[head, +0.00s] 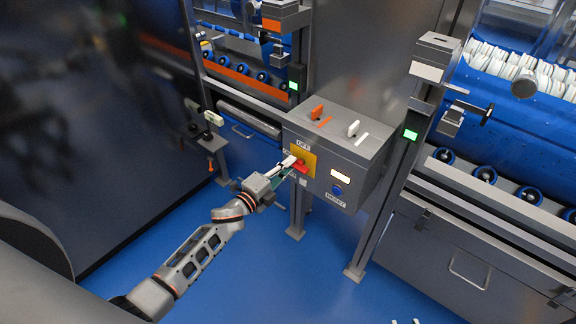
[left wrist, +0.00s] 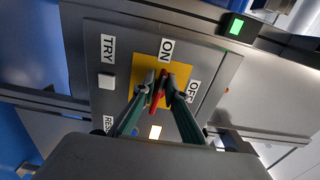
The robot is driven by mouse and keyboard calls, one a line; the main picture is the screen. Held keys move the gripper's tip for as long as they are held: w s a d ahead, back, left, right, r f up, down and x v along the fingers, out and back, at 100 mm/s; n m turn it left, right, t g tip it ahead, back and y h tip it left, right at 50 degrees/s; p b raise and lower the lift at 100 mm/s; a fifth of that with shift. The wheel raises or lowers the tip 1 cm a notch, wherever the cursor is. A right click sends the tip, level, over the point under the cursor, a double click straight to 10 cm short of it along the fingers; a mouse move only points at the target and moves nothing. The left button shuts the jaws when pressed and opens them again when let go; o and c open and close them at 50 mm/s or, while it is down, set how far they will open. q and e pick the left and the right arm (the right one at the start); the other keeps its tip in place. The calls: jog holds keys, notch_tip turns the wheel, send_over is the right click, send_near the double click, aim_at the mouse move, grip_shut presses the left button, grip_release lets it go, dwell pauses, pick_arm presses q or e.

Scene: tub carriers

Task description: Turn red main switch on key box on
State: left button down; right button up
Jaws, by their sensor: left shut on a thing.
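The grey key box (head: 345,140) stands on posts in the head view. Its front has a yellow plate with the red main switch (head: 301,167), also seen in the left wrist view (left wrist: 157,92). There, the ON label is above the plate and the OFF label to its right. The red handle runs nearly upright in that view, its upper end near ON. My left gripper (head: 292,162) is shut on the handle, with one finger on each side. The fingers hide part of the switch. Two small pale tips at the bottom edge may be my right gripper (head: 404,322).
A white TRY button (left wrist: 106,82) and a lit display (left wrist: 155,132) are near the switch. Blue floor (head: 320,270) is clear in front.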

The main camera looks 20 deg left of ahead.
pick_arm(q)
jog(key=shift+s+d+f, duration=0.15)
jog(key=shift+d+f, duration=0.05)
jog(key=shift+d, duration=0.15)
dwell(0.5)
jog(key=c, duration=2)
grip_release()
jog(key=shift+r, duration=0.2)
jog(key=shift+a, duration=0.15)
jog(key=v, duration=1.2)
